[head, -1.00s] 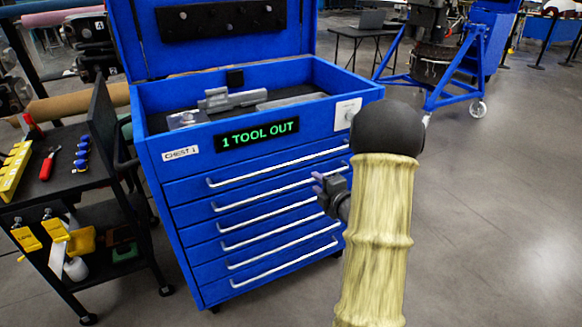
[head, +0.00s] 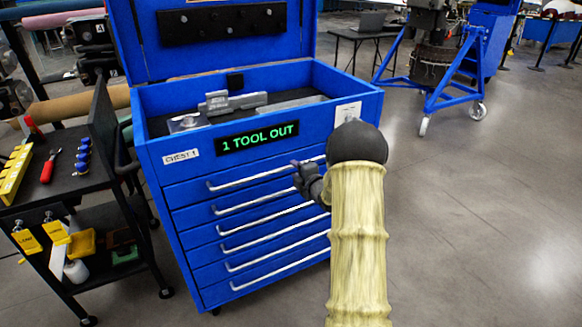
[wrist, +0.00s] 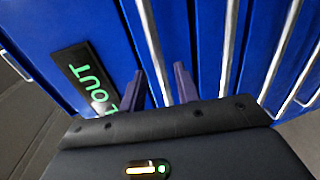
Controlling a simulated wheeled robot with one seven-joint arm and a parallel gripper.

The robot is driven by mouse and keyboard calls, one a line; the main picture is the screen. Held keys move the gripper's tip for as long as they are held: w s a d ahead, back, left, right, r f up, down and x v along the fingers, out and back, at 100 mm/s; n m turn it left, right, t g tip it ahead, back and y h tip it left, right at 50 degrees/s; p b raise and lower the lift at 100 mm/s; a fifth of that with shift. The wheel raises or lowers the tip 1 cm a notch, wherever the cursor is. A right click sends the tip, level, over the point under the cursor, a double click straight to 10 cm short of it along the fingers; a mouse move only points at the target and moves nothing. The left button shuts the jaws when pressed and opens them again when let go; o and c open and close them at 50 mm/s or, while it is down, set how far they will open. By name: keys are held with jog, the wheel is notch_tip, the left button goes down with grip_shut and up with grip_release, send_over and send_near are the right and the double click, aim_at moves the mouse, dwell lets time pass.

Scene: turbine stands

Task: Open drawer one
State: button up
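Drawer one, taken as the top drawer (head: 185,190) of the blue tool chest (head: 157,160), is shut flush with the front. Its long silver handle (head: 250,178) runs across it, just under the "1 TOOL OUT" display (head: 257,137). My gripper (head: 297,168) is at the right part of this handle. In the wrist view my gripper (wrist: 160,85) is open, with its two purple fingers apart. The top handle (wrist: 152,45) runs between the fingers, one on each side. I cannot tell whether either finger touches it.
Several more shut drawers with silver handles lie below. The chest's lid (head: 215,50) is up, with grey tools (head: 235,101) in the top tray. A black cart (head: 75,190) stands close on the left. The floor (head: 480,220) on the right is clear.

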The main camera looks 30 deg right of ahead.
aim_at(291, 167)
jog(key=shift+w+a+f, duration=0.1)
jog(key=shift+w+f, duration=0.1)
jog(key=shift+w, duration=0.8)
jog(key=shift+w+f, duration=0.2)
jog(key=shift+w, duration=0.8)
grip_shut()
